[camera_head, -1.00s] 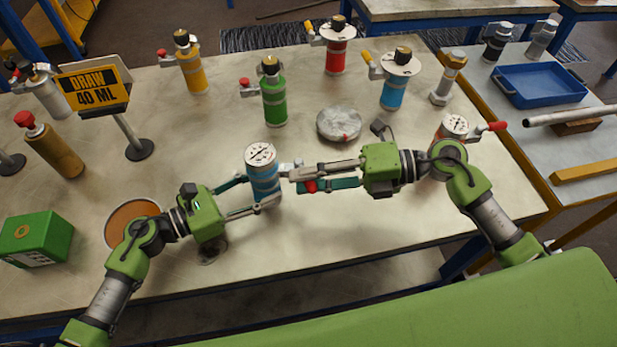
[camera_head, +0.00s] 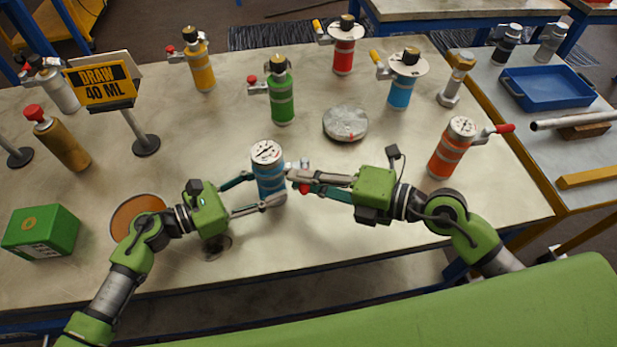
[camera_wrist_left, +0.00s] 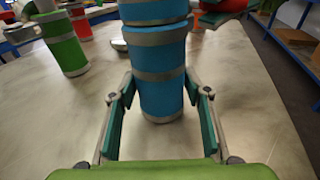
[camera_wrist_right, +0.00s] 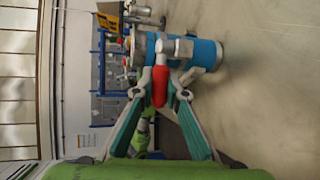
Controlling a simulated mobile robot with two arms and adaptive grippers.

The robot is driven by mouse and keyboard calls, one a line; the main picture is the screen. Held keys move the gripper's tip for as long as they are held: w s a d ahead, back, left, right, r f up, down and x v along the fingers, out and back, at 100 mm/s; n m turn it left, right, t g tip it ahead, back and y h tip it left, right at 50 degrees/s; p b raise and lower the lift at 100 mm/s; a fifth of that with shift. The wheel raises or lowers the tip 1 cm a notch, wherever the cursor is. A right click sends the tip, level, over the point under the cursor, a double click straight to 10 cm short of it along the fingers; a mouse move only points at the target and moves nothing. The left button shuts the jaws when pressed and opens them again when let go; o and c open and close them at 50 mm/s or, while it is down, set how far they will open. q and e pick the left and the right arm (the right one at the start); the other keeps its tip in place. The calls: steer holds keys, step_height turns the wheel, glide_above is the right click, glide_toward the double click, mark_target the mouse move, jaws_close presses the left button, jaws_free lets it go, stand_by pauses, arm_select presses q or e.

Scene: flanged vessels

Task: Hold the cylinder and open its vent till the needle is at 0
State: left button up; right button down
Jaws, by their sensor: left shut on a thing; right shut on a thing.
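A blue cylinder (camera_head: 268,178) with a white dial gauge (camera_head: 266,153) on top stands upright on the table. My left gripper (camera_head: 267,190) is shut around its body; its fingers flank the blue body (camera_wrist_left: 160,75) in the left wrist view. The cylinder's side vent has a red handle (camera_wrist_right: 160,84). My right gripper (camera_wrist_right: 160,94) is shut on this handle, to the right of the cylinder in the head view (camera_head: 300,184). The fingers partly hide the handle there. The needle on the dial is too small to read.
An orange gauge cylinder (camera_head: 450,152) with a red-tipped lever stands right of my right arm. Green (camera_head: 281,98), yellow (camera_head: 201,70), red (camera_head: 343,55) and another blue cylinder (camera_head: 401,90) stand behind. A round grey disc (camera_head: 345,122) lies behind the held cylinder. A green box (camera_head: 40,232) stands left.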

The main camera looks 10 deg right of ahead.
steer(key=shift+a+f+m+t, duration=0.1)
steer(key=shift+m+t, duration=0.2)
steer(key=shift+t, duration=0.1)
steer(key=c, duration=2)
jaws_free()
steer(key=shift+r+v, duration=0.15)
steer(key=shift+v, duration=2.85)
steer(key=shift+r+v, duration=0.1)
steer(key=shift+v, duration=2.9)
steer(key=shift+a, duration=0.1)
